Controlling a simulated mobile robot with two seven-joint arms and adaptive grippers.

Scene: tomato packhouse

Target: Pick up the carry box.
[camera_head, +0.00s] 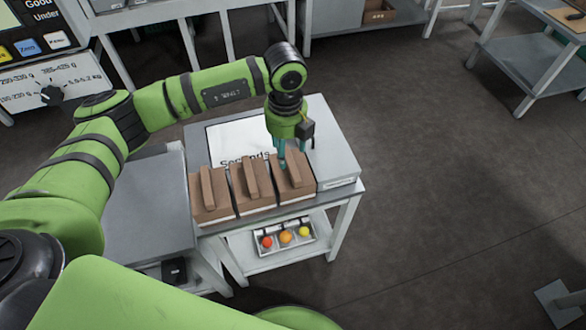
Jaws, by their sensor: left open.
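Three brown carry boxes stand in a row along the near edge of a small table: a left one (212,209), a middle one (255,200) and a right one (297,188). Each has a raised brown handle bar along its top. My left gripper (288,162) points down at the right carry box, with its teal fingers at the far end of that box's handle. It is open. I cannot tell whether the fingers touch the handle. My right gripper is out of view.
A white "Seconds" sign (228,138) lies behind the boxes. The small table (345,191) has a lower shelf with a tray (262,251) of coloured balls. A grey bench (150,215) adjoins it at left. Open floor (450,200) lies to the right.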

